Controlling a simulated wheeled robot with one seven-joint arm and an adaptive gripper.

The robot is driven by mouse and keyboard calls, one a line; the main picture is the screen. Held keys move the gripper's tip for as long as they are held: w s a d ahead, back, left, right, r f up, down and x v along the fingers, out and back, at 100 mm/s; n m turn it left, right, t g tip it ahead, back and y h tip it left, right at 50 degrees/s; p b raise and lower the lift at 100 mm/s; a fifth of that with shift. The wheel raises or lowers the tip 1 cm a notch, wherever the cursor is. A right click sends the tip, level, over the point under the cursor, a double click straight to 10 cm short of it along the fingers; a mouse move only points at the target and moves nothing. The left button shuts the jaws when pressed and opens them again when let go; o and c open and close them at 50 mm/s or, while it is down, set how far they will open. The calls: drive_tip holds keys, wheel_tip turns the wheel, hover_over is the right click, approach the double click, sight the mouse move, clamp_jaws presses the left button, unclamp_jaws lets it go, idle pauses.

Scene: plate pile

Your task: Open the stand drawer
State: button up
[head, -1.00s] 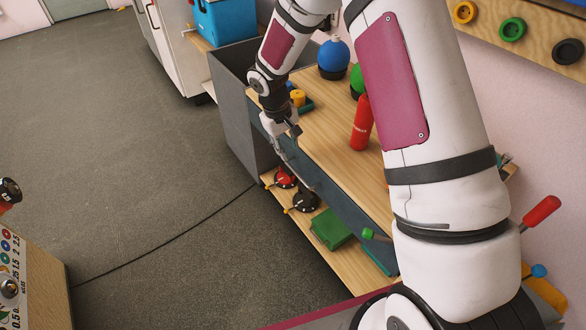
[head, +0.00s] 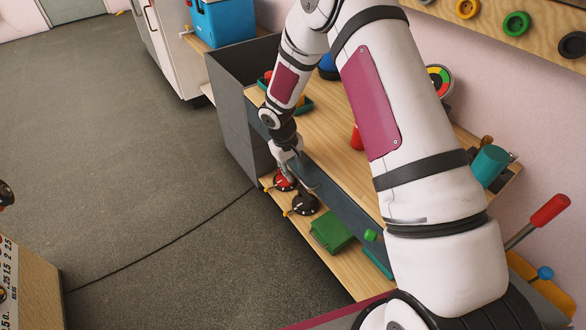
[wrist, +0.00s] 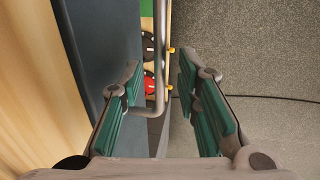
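The stand drawer's dark blue-grey front (head: 345,207) runs under the stand's wooden top and looks closed. In the wrist view the drawer front (wrist: 92,35) is on the left, and a grey metal bar handle (wrist: 161,60) stands out from it. My gripper (head: 287,168) is low at the front of the stand, near the drawer's far part. In the wrist view my gripper (wrist: 160,95) is open, with green-padded fingers on both sides of the handle. The handle appears between the fingers, with a gap to the right one. Contact with the left finger cannot be told.
A lower shelf holds a red dial-like disc (head: 284,182), a black one (head: 305,203) and a green box (head: 332,232). A red cylinder (head: 357,138) is on the wooden top (head: 325,125). The grey floor (head: 150,150) in front is open.

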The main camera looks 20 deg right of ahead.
clamp_jaws()
drive_tip(key=s+a+b, duration=0.1)
drive_tip(key=s+a, duration=0.3)
drive_tip(key=a, duration=0.8)
drive_tip(key=s+a+b, duration=0.2)
drive_tip(key=s+a, duration=0.2)
drive_tip(key=a, duration=0.9)
drive_tip(key=shift+s+a, duration=0.2)
unclamp_jaws()
wheel_tip(320, 180, up, 12)
drive_tip(key=a, duration=0.2)
drive_tip(key=shift+s+a, duration=0.15)
drive_tip(key=shift+s, duration=0.2)
